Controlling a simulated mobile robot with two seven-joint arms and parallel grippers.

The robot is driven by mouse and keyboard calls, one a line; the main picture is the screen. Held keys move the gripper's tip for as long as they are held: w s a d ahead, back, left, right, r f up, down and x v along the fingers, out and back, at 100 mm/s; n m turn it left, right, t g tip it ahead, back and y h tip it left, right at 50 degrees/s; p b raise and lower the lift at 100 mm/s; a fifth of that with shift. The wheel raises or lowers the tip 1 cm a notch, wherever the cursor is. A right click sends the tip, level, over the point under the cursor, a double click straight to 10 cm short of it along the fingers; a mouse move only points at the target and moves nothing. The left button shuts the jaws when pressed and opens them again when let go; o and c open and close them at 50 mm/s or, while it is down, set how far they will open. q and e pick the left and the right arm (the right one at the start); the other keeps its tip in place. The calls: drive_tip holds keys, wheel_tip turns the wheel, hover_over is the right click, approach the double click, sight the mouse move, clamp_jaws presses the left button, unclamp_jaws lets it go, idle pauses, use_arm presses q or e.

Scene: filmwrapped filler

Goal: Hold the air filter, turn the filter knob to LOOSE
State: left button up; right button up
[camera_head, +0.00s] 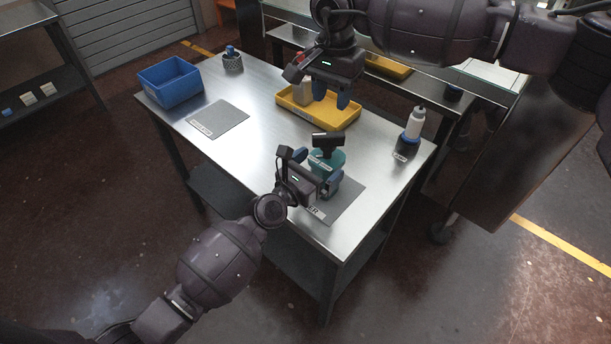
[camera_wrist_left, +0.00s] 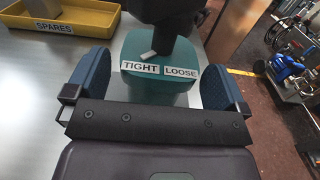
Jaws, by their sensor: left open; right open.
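The teal air filter (camera_head: 333,163) stands upright on a grey mat (camera_head: 347,205) near the table's front right corner. Its black knob (camera_head: 328,142) is on top. In the left wrist view the filter (camera_wrist_left: 160,86) carries labels TIGHT and LOOSE, and the knob's pale pointer (camera_wrist_left: 149,54) is over the TIGHT label. My left gripper (camera_head: 312,170) is open, with its blue fingers on either side of the filter; a gap shows at the left finger in the wrist view. My right gripper (camera_head: 331,95) is open and empty above the yellow tray, behind the filter.
The yellow SPARES tray (camera_head: 345,119) holds a pale bottle (camera_head: 303,92). A white bottle (camera_head: 415,124) stands in a dark holder at the right. A blue bin (camera_head: 171,83), a mesh cup (camera_head: 232,62) and another grey mat (camera_head: 217,119) are at the left. The table's middle is clear.

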use_arm(q)
drive_tip(key=shift+x, duration=1.2)
drive_tip(key=c, duration=1.1)
drive_tip(key=o, duration=0.6)
drive_tip(key=shift+c, duration=0.2)
drive_tip(key=c, duration=0.4)
